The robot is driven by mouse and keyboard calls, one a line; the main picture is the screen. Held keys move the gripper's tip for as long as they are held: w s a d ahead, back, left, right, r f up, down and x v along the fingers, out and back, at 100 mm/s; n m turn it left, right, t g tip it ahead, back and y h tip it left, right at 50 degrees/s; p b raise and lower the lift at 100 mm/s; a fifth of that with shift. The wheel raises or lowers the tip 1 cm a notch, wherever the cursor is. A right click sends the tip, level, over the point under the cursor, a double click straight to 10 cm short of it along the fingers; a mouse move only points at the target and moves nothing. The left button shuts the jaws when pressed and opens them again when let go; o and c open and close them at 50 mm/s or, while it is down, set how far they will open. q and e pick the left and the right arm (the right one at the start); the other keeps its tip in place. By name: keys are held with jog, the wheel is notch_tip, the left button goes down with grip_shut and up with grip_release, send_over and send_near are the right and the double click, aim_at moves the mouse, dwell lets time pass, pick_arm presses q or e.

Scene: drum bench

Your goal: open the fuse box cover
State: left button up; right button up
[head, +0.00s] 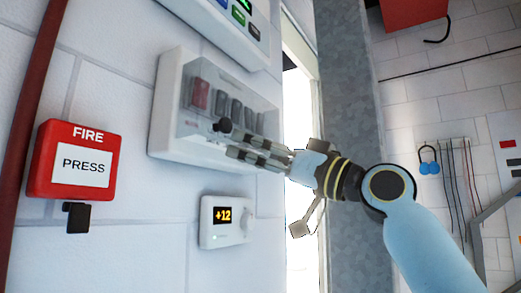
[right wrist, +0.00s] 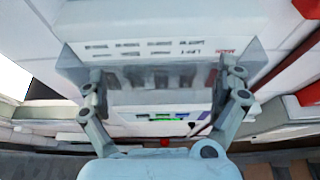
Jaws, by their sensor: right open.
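The fuse box (head: 162,120) is a white box on the white wall, left of centre in the head view. Its clear cover (head: 262,108) lies over a row of one red and several grey switches and looks shut. A dark round knob (head: 222,126) is at the cover's lower part. My right gripper (head: 233,146) is open, its fingertips just below and right of the knob; contact cannot be told. In the right wrist view, my right gripper (right wrist: 165,74) has its fingers wide apart, with the clear cover (right wrist: 150,97) behind them. My left gripper is out of view.
A red fire button box (head: 75,160) is left of the fuse box. A thermostat (head: 226,222) reading +12 is below it. A white panel (head: 215,30) with lit buttons is above. A grey metal post (head: 350,120) stands to the right.

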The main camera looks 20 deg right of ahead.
jog(key=shift+c, duration=0.4)
jog(key=c, duration=0.7)
jog(key=shift+w+d+f, duration=0.2)
jog(key=shift+d+f, duration=0.05)
jog(key=shift+d, duration=0.15)
grip_shut()
jog(key=shift+w+f, duration=0.1)
